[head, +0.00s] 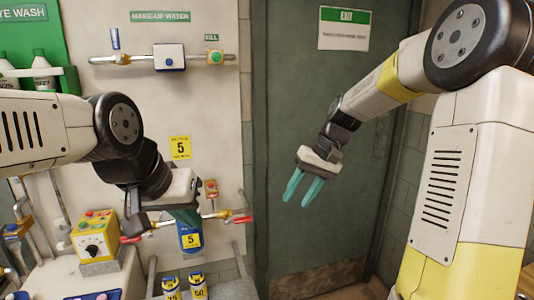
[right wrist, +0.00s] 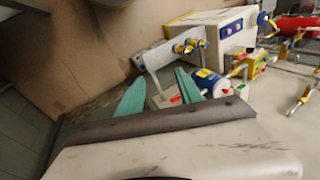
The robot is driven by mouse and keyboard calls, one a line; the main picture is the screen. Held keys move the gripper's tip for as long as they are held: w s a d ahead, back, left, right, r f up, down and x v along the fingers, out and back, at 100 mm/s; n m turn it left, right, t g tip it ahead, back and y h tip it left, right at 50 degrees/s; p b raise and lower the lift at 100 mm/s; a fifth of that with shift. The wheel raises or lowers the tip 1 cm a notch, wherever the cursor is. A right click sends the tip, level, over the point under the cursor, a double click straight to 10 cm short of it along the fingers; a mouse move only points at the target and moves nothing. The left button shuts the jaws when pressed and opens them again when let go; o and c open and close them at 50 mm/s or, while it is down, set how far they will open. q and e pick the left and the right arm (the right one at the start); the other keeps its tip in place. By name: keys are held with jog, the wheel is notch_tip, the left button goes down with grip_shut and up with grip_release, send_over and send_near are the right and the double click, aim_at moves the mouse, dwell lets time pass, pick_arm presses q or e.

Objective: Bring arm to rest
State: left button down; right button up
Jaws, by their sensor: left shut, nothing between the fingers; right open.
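My right gripper (head: 303,190) hangs in front of the grey-green door in the head view, fingers pointing down. Its two teal fingers are apart with nothing between them; they also show in the right wrist view (right wrist: 158,88). My left gripper (head: 187,217) is at the lower left of the head view, with its teal fingers together and empty. It is in front of the panel, just above a blue container (head: 190,240) with a yellow "5" label. The left fingers partly cover the container's top, and I cannot tell if they touch it.
The door (head: 270,120) with an exit sign (head: 344,28) fills the middle. Pipes with a red-handled valve (head: 240,219) run close to my left gripper. A yellow control box (head: 96,238) and two small labelled containers (head: 184,287) stand below. The space around my right gripper looks clear.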

jog(key=s+d+r+t+h, duration=0.1)
jog(key=s+d+r+t, duration=0.1)
jog(key=s, duration=0.7)
jog(key=s+d+r+m+t+h, duration=0.1)
jog(key=s+d+r+t, duration=0.2)
jog(key=s, duration=0.7)
jog(key=shift+s+d+r+m+t+h, duration=0.35)
jog(key=shift+r+t, duration=0.25)
jog(key=shift+r, duration=0.2)
